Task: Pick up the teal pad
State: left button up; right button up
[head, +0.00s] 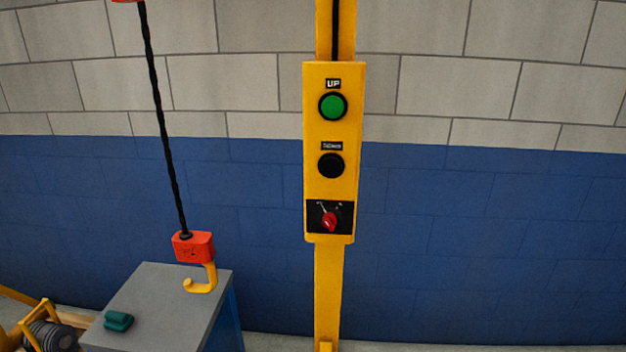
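The teal pad (118,321) is a small dark teal block. It lies on the grey top of a cabinet (165,296) at the lower left of the head view, near the top's left edge. Nothing is touching the pad from above. Neither my left nor my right gripper shows in the head view.
A yellow hook (203,281) under a red block (193,247) hangs on a black cable near the cabinet's back edge. A yellow post carries a control box (332,150) with green and black buttons and a red switch. Yellow-framed machinery (46,333) stands left of the cabinet.

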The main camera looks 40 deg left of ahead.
aim_at(119, 322)
jog(key=u, duration=2.5)
